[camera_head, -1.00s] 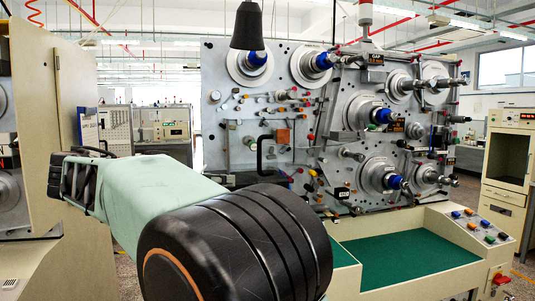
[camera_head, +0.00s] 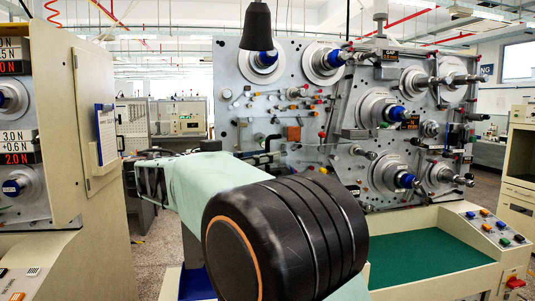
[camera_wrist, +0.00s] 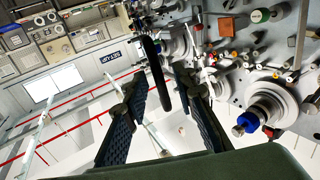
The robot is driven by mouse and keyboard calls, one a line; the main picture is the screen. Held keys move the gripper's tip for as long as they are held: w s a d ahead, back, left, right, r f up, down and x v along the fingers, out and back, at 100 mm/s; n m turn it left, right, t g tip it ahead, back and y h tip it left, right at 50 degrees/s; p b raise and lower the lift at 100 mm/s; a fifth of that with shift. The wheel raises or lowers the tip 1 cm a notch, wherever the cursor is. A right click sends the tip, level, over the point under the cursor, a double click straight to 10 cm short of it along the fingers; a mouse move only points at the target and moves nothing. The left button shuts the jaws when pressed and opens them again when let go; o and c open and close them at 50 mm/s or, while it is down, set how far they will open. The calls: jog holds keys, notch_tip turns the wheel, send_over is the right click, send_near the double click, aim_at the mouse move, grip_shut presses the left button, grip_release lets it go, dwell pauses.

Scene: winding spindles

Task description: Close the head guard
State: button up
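The winding machine's upright panel (camera_head: 300,110) carries the spindles and stands behind my arm. A dark, upright bar like a handle (camera_wrist: 156,75) shows in the wrist view, ahead of my gripper (camera_wrist: 165,92). The gripper's two fingers are wide apart, and the bar appears in the gap between them; I cannot tell whether either touches it. In the head view, dark parts (camera_head: 262,147) show in front of the panel just above my arm, and I cannot separate handle from gripper there. The guard's clear sheet cannot be made out for certain.
A second cream machine (camera_head: 70,150) stands close on the left. A green work surface (camera_head: 430,258) and a button console (camera_head: 490,228) lie at the lower right. A blue-tipped spindle (camera_wrist: 250,120) sits to the right of my fingers in the wrist view.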

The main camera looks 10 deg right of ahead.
jog(key=shift+w+d, duration=0.3)
jog(key=shift+d, duration=0.2)
grip_shut()
